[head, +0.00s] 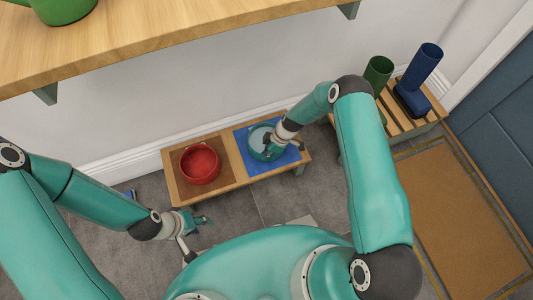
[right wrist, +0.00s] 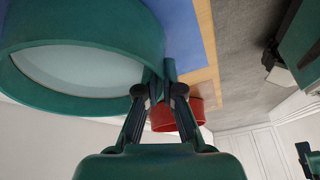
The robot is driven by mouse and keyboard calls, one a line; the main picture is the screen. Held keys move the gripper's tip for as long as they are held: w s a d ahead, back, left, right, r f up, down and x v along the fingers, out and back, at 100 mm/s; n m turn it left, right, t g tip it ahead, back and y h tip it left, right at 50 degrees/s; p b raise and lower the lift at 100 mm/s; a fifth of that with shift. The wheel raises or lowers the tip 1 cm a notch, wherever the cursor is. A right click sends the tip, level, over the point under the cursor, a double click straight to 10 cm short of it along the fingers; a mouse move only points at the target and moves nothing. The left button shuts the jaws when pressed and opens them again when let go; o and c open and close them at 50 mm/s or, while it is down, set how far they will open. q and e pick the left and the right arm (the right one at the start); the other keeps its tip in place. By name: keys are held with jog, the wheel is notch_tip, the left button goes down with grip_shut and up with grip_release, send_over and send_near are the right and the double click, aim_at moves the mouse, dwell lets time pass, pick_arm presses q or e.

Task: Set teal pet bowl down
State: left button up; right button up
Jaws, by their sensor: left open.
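The teal pet bowl (head: 258,138) is over the blue mat (head: 284,158) on the right half of a low wooden stand (head: 236,165). I cannot tell whether its base touches the mat. My right gripper (head: 273,149) is at the bowl's right side. In the right wrist view its fingers (right wrist: 160,92) close on the wall of the teal bowl (right wrist: 90,95), which fills the upper left. The arm hides part of the bowl in the head view. My left gripper (head: 200,228) is open and empty, low in front of the stand.
A red bowl (head: 200,164) sits on a brown mat on the stand's left half; it also shows in the right wrist view (right wrist: 163,116). A slatted bench (head: 394,122) with green and blue boots stands right. A wooden shelf (head: 150,42) overhangs at upper left.

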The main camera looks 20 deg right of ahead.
jog(key=o, duration=0.4)
jog(key=shift+r, duration=0.15)
jog(key=w+p+v, duration=0.1)
jog(key=p+v, duration=0.2)
jog(key=v, duration=0.9)
jog(key=s+a+r+m, duration=0.1)
jog(key=s+a+m, duration=0.1)
jog(key=s+m, duration=0.3)
jog(key=s+a+r+m, duration=0.1)
jog(key=s+a+m, duration=0.2)
jog(key=s, duration=0.6)
jog(key=s+a+r+m, duration=0.2)
jog(key=s+a+m, duration=0.1)
jog(key=s+m, duration=0.4)
jog(key=shift+s+m+h, duration=0.2)
jog(key=shift+m+h, duration=0.1)
notch_tip(320, 180, up, 27)
jog(key=p, duration=2.7)
jog(key=shift+f, duration=0.15)
